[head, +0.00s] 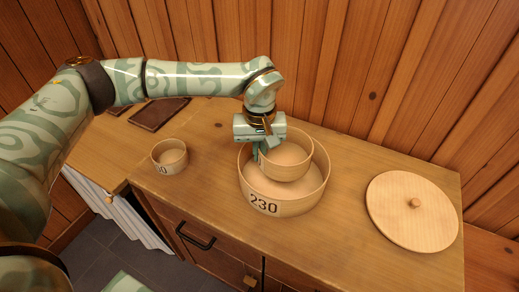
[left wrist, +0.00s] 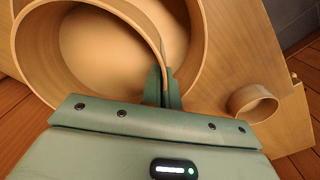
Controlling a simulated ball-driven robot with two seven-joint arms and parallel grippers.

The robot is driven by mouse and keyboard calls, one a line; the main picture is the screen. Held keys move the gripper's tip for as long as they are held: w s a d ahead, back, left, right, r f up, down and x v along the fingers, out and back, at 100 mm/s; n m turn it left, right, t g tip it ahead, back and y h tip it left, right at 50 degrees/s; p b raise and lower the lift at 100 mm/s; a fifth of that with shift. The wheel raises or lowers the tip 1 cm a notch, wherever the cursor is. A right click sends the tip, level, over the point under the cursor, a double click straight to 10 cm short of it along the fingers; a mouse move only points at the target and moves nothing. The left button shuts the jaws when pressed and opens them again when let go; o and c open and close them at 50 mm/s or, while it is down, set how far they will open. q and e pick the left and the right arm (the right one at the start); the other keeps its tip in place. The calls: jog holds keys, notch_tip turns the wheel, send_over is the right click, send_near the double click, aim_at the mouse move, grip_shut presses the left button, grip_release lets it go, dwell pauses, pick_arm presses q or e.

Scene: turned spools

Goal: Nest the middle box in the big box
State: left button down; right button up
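The big box (head: 290,206), round pale wood marked 230, stands open on the cabinet top. The middle box (head: 286,166), a smaller round open one, is upright over the big box's opening, toward its back. Its lower part appears within the big rim; I cannot tell whether it touches the floor inside. My left gripper (head: 259,151) is shut on the middle box's left wall. In the left wrist view the fingers (left wrist: 164,88) pinch the wall of the middle box (left wrist: 95,45), with the big box (left wrist: 193,60) around it. My right gripper is not in view.
A small round box (head: 171,158) stands at the left of the cabinet top (head: 330,240). A round knobbed lid (head: 410,225) lies at the right. Dark flat items (head: 157,114) lie at the back left. A plank wall (head: 370,60) rises close behind.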

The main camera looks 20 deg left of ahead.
pick_arm(q)
jog(key=shift+f, duration=0.15)
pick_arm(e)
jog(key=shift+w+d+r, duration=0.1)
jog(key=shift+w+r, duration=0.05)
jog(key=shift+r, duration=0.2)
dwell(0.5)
pick_arm(q)
jog(key=c, duration=1.2)
grip_release()
jog(key=shift+p, duration=0.35)
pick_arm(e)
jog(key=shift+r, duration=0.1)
pick_arm(q)
jog(key=shift+r+p, duration=0.65)
jog(key=shift+r, duration=0.15)
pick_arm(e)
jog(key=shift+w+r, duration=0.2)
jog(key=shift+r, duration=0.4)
pick_arm(q)
jog(key=shift+r+p, duration=2.95)
jog(key=shift+r, duration=0.55)
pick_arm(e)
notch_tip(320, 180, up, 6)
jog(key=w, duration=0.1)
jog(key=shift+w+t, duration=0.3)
